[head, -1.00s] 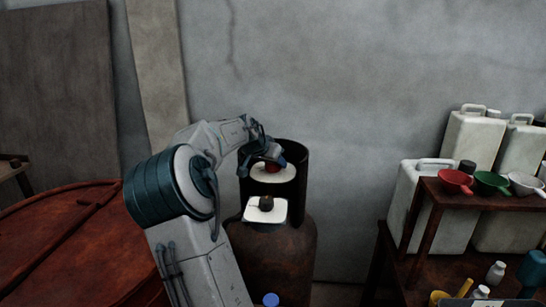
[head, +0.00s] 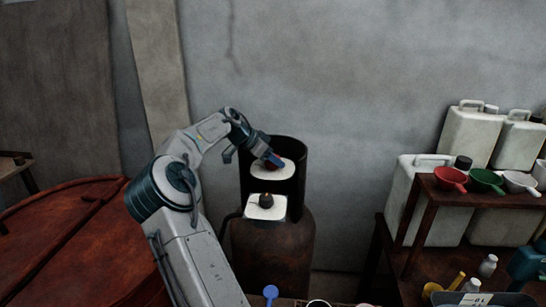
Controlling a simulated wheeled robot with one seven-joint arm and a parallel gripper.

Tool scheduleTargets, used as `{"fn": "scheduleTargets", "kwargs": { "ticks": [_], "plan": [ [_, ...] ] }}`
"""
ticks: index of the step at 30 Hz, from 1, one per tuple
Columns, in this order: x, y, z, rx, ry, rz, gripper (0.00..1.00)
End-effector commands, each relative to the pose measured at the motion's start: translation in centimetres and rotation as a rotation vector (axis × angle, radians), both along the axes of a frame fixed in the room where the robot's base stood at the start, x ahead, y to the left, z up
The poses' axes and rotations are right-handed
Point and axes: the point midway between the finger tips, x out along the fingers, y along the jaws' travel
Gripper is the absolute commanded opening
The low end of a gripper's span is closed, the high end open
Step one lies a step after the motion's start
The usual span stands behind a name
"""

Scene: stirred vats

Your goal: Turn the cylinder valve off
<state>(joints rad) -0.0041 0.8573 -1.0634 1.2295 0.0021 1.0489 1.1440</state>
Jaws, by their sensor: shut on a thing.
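The rusty brown gas cylinder (head: 272,255) stands upright against the grey wall, with a dark open collar (head: 290,150) around its top. Inside the collar, a small red valve knob (head: 270,165) sits in front of a white plate (head: 285,171). My gripper (head: 275,161) reaches into the collar from the upper left and is shut on the red valve knob. Its fingers hide much of the knob, so its turned position cannot be told. Below, a brown fitting (head: 266,200) sits in front of a second white plate (head: 268,213).
A rusty red vat lid (head: 60,235) lies at the left. At the right, a brown shelf (head: 480,200) holds red, green and white scoops, with white jerrycans (head: 475,135) behind. A blue scoop (head: 270,291) shows at the bottom edge. Wall space above the cylinder is clear.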

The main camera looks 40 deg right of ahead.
Motion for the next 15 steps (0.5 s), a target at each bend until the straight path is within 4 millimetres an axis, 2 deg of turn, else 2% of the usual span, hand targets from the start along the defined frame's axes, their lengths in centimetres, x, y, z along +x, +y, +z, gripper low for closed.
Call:
{"fn": "scheduleTargets", "kwargs": {
  "ticks": [11, 12, 14, 15],
  "plan": [
    [-0.07, 0.04, -0.17, 0.003, 0.002, -0.007, 0.24],
    [-0.06, 0.05, -0.18, 0.003, 0.002, -0.007, 0.53],
    [-0.06, 0.04, -0.17, 0.003, 0.001, -0.006, 0.69],
    [-0.06, 0.04, -0.16, 0.003, 0.001, -0.006, 0.69]
  ]
}}
